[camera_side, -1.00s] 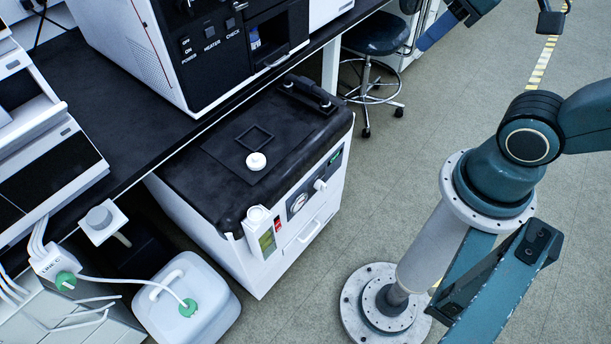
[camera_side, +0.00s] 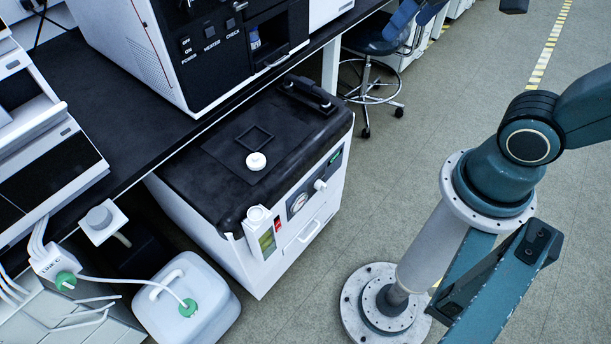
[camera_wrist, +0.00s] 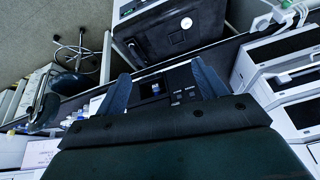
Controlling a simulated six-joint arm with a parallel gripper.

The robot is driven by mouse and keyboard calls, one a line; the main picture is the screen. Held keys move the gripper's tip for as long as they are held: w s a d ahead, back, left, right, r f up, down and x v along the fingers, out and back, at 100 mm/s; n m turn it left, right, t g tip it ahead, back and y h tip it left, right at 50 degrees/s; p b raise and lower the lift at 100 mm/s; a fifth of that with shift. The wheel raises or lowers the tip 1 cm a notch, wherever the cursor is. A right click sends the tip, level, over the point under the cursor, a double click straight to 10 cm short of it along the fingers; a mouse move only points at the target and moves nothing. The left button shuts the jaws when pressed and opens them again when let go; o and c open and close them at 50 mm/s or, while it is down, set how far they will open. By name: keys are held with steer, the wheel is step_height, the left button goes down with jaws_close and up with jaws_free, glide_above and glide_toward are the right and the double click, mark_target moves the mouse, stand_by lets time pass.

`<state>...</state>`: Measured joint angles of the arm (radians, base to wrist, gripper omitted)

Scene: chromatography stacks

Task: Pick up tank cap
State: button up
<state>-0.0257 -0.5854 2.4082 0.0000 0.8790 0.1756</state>
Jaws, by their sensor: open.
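The tank cap looks to be the small white round cap (camera_side: 256,161) lying on the black top of a white floor unit (camera_side: 222,209). It also shows near the top of the wrist view (camera_wrist: 186,22). My gripper (camera_wrist: 163,82) is open, with two blue fingers apart and nothing between them. It is well away from the cap.
A black square frame (camera_side: 255,138) lies beside the cap. The dark bench (camera_side: 120,100) with a large instrument (camera_side: 160,50) stands alongside the unit. A white jug (camera_side: 186,305) with a green tubed cap stands nearby. A stool (camera_side: 372,42) is behind. Open floor lies right of the unit.

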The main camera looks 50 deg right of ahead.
steer(key=w+a+f+m+g, duration=0.15)
steer(key=w+m, duration=0.25)
steer(key=w, duration=0.6)
steer(key=m+g, duration=0.4)
steer(key=m, duration=0.6)
glide_above(255, 156)
step_height(255, 156, down, 26)
steer(key=shift+t, duration=0.25)
steer(key=shift+a+f, duration=0.1)
steer(key=shift+f, duration=4.25)
steer(key=shift+f, duration=2.6)
steer(key=shift+c, duration=0.4)
steer(key=c, duration=1)
